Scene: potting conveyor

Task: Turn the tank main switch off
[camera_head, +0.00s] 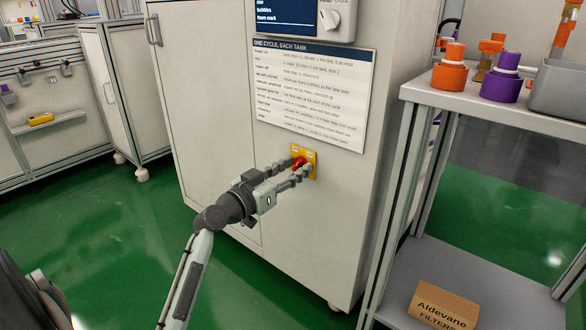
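The tank main switch is a red knob (299,163) on a square yellow plate (310,155), low on the front of the pale grey cabinet (215,110). My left gripper (300,167) reaches it from the lower left. Its two fingers are apart, one on the upper left and one on the lower right of the red knob. The fingers cover part of the knob, so I cannot tell whether they press on it or which way it is turned. My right gripper is not in view.
A printed panel (312,92) and a grey dial (336,18) are above the switch. On the right, a shelf rack (420,94) holds orange and purple parts, a grey bin (560,92) and a cardboard box (442,306). Green floor (110,235) is clear at left.

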